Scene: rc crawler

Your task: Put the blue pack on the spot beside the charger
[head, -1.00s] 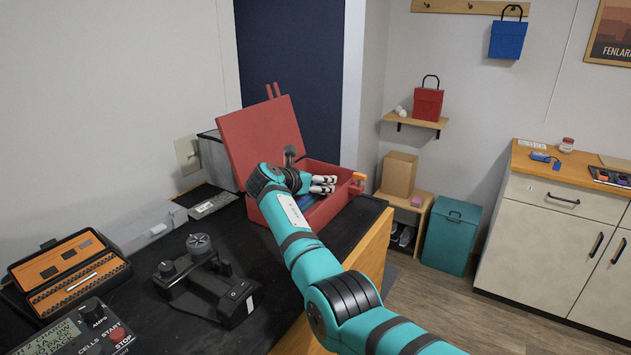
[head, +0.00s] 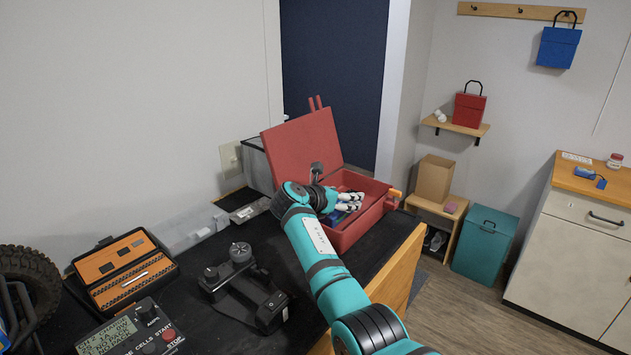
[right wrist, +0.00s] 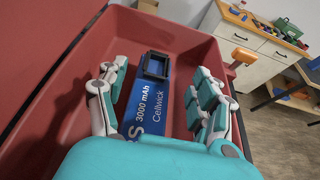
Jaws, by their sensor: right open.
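The blue pack (right wrist: 152,100), lettered "3000 mAh Cellwick", lies on the floor of the open red box (head: 372,217). A dark square piece sits at its far end. My right gripper (right wrist: 158,98) is open, with its fingers on either side of the pack and none clearly touching it. In the head view the right gripper (head: 349,203) reaches into the box, and only a bit of blue shows below it. The charger (head: 128,328), with a screen and buttons, is at the bottom left; no marked spot beside it can be made out. My left gripper is not in view.
A black handset-like device (head: 243,285) stands between the charger and the box. An orange-and-black case (head: 125,270) lies open behind the charger, with a tyre (head: 30,280) at the far left. The box's raised lid (head: 303,150) stands at the back.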

